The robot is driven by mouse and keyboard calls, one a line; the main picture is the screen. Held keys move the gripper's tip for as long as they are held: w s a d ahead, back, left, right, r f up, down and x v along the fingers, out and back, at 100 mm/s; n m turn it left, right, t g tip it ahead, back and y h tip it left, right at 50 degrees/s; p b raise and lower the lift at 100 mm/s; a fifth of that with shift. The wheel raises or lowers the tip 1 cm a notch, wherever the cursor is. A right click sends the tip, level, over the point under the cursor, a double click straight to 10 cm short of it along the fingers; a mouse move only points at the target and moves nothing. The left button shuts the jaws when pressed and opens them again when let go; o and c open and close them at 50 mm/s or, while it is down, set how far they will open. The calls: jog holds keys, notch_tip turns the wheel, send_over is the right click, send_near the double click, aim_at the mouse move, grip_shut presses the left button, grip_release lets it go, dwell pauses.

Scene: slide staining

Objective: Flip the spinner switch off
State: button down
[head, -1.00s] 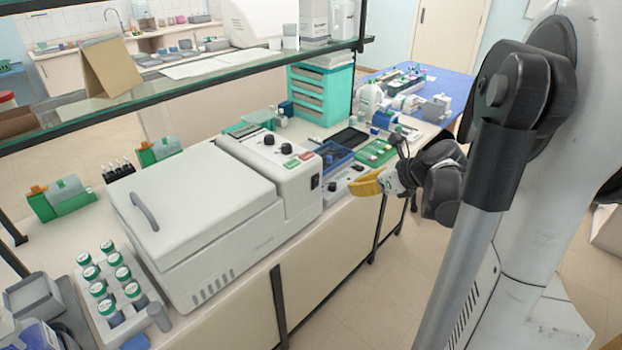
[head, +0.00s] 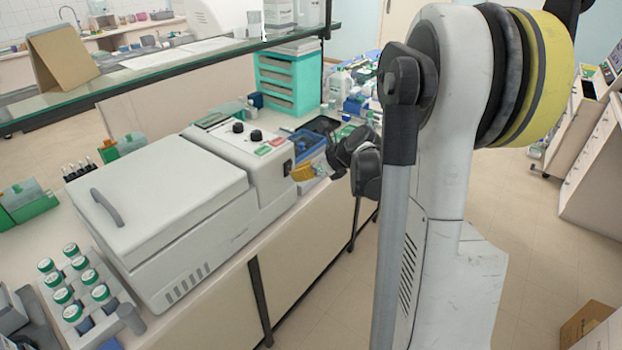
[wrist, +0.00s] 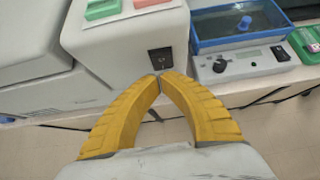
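The spinner (head: 165,195) is a white box with a closed grey-handled lid and a control housing at its right end, bearing two black knobs and green and red buttons. Its black rocker switch (head: 287,168) is on the housing's end face. In the wrist view the switch (wrist: 160,61) lies just beyond my fingertips; I cannot tell which way the rocker is set or whether the tips touch it. My gripper (wrist: 162,76) has yellow ribbed fingers with the tips together and nothing between them. In the head view my gripper (head: 301,173) is right beside the switch.
A grey device with a black knob (wrist: 240,64) and a blue tray (wrist: 240,22) stand right of the spinner. A rack of green-capped bottles (head: 85,290) stands at its near left. A glass shelf (head: 200,60) runs above the bench. The floor in front is open.

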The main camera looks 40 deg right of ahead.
aim_at(288, 165)
jog(key=shift+w+a+r, duration=0.1)
jog(key=shift+w+a, duration=0.1)
jog(key=shift+w, duration=0.45)
jog(key=shift+w+r, duration=0.15)
jog(key=shift+w, duration=0.1)
jog(key=shift+w+a+r+g+p, duration=0.15)
jog(key=shift+w+r+g+p, duration=0.15)
jog(key=shift+p, duration=0.2)
jog(key=shift+f, duration=0.25)
jog(key=shift+s, duration=0.1)
jog(key=shift+r, duration=0.1)
jog(key=shift+r+p, duration=0.35)
jog(key=shift+r, duration=0.4)
